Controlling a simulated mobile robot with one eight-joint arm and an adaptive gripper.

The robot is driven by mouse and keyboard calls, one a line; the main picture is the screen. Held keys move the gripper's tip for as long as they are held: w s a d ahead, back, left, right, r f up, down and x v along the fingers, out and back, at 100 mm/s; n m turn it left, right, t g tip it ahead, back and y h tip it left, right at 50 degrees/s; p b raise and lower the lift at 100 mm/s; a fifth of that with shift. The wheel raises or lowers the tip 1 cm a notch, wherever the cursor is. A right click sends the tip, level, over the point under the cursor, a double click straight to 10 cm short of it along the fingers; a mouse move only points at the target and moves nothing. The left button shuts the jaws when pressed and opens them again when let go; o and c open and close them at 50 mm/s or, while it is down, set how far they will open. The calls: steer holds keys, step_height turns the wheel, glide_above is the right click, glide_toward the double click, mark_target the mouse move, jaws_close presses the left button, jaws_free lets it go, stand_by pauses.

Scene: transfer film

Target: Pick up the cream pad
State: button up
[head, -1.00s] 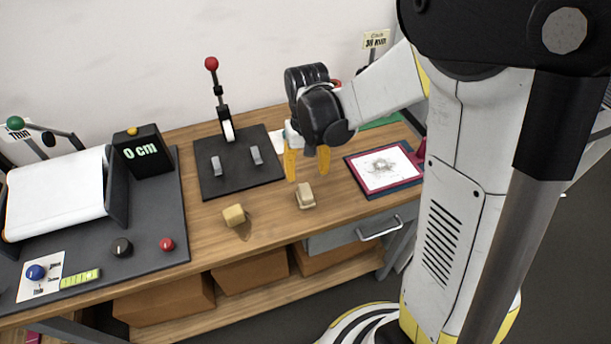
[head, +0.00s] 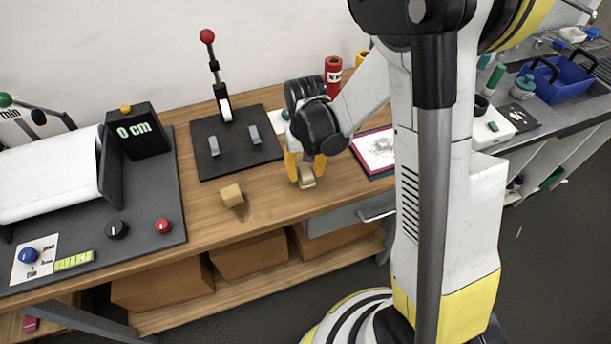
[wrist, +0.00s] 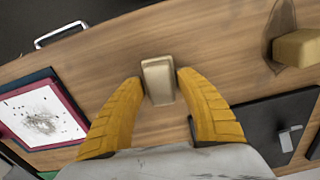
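The cream pad (head: 307,181) is a small pale block lying on the wooden table. In the wrist view the cream pad (wrist: 158,79) sits between the tips of two yellow fingers. My gripper (head: 306,170) points down over it, with one finger on each side. In the wrist view my gripper (wrist: 160,76) is open, with its tips close beside the pad's sides; I cannot tell whether they touch it. The pad appears to rest on the table.
A yellowish block (head: 232,195) lies to the left on the table. A black plate (head: 236,153) with a red-knobbed lever stands behind it. A framed print (wrist: 42,116) lies on the other side. Bare wood surrounds the pad.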

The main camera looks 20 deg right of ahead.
mark_target(309, 171)
jaws_close()
steer(key=shift+r, duration=0.5)
steer(key=r, duration=0.1)
steer(key=r+p, duration=0.2)
steer(key=r, duration=0.1)
steer(key=shift+s+d, duration=0.35)
steer(key=s+d+r+p, duration=0.2)
steer(key=s+d+r, duration=0.4)
steer(key=s+d, duration=0.1)
steer(key=shift+s, duration=0.55)
